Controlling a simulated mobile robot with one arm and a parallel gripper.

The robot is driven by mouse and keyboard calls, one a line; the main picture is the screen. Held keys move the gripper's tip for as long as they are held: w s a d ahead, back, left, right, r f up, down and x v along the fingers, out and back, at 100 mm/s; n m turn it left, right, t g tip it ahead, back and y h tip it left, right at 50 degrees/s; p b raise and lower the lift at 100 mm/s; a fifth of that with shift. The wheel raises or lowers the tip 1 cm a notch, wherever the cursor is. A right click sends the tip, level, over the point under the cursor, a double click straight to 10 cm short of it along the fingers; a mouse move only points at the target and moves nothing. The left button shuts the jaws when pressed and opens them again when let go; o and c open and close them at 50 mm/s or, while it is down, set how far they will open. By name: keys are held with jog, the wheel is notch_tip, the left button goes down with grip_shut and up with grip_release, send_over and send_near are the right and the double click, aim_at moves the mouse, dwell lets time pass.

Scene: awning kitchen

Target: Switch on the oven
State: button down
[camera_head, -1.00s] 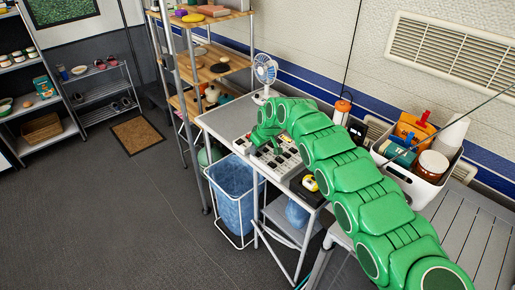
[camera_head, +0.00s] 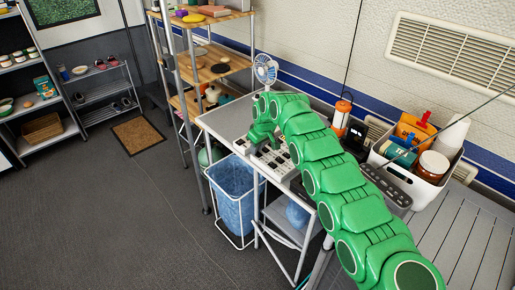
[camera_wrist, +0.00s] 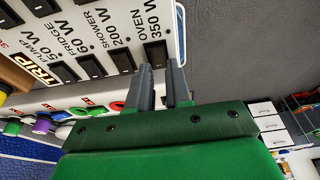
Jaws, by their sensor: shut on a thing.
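The white switch panel (camera_head: 277,162) lies on the grey table beneath my gripper. In the wrist view, the panel (camera_wrist: 112,28) has a row of black rocker switches labelled pump, fridge, shower and oven. The oven switch (camera_wrist: 155,51), marked 350 W, is at the right end of the row. My gripper (camera_wrist: 162,72) is nearly closed, its two grey fingertips at the lower edge of the oven switch. The tips partly cover the contact; whether the switch is on or off cannot be told. In the head view, my gripper (camera_head: 262,142) reaches down over the panel.
A small fan (camera_head: 265,70) stands behind my arm. An orange lantern (camera_head: 341,113), a black box with buttons (camera_head: 388,187) and a full white bin (camera_head: 408,183) are to the right. A blue-lined basket (camera_head: 232,185) stands below left.

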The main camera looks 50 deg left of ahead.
aim_at(258, 153)
jog(key=shift+s+a+r+h, duration=0.15)
jog(key=shift+a+r+h, duration=0.05)
jog(key=shift+a+h, duration=0.3)
jog(key=shift+d+f+h, duration=0.3)
jog(key=shift+f, duration=0.05)
jog(key=shift+d+f, duration=0.1)
jog(key=shift+d, duration=0.05)
dwell(0.4)
jog(key=c, duration=1.3)
grip_release()
jog(key=shift+r, duration=0.2)
jog(key=r, duration=0.7)
jog(key=shift+d, duration=0.4)
jog(key=shift+d+r, duration=0.1)
jog(key=shift+r, duration=0.1)
